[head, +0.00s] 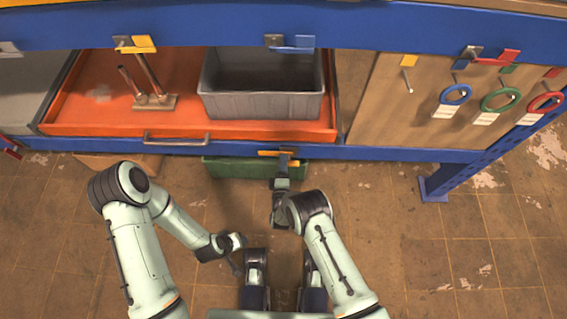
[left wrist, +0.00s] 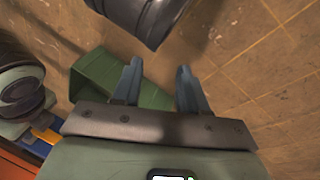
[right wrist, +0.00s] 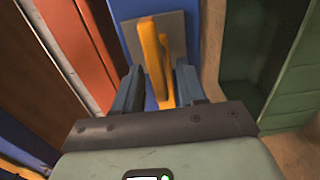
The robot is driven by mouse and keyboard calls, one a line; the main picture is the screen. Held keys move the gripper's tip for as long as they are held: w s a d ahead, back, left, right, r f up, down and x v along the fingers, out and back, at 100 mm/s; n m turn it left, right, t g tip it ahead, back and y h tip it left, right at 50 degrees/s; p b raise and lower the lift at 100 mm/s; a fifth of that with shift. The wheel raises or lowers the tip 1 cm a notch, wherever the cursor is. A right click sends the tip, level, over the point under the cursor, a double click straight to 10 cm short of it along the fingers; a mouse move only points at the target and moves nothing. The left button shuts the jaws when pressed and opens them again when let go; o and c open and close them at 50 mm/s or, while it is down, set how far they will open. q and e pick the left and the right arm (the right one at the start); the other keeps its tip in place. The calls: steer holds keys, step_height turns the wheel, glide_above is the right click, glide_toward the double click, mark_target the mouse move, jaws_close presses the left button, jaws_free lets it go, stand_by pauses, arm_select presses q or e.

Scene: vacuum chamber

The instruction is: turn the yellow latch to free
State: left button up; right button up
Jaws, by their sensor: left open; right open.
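A yellow latch (head: 267,153) sits on the lower blue beam, below the orange drawer. Its yellow bar (right wrist: 149,45) stands before a grey plate (right wrist: 172,33) in the right wrist view. My right gripper (head: 284,168) is at this latch, open, with its fingers (right wrist: 158,88) on either side of the bar. I cannot tell whether either finger touches it. Another yellow handle (head: 144,43) is on the upper blue beam at left. My left gripper (head: 238,266) is low over the floor, open and empty; its fingers also show in the left wrist view (left wrist: 158,86).
The orange drawer (head: 100,128) holds a grey bin (head: 262,107) and a stand with rods (head: 154,101). A green bin (head: 228,168) is on the floor under the beam. A board with colored rings (head: 500,99) is at right. The floor at right is clear.

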arm_select(q)
steer(key=s+d+r+g+p, duration=0.1)
steer(key=s+d+r+p, duration=0.1)
steer(key=s+r+p, duration=0.1)
steer(key=shift+s+d+r+g+h, duration=0.3)
steer(key=shift+s+h, duration=0.1)
steer(key=shift+s, duration=0.5)
arm_select(e)
steer(key=s, duration=1.3)
steer(key=shift+s, duration=0.15)
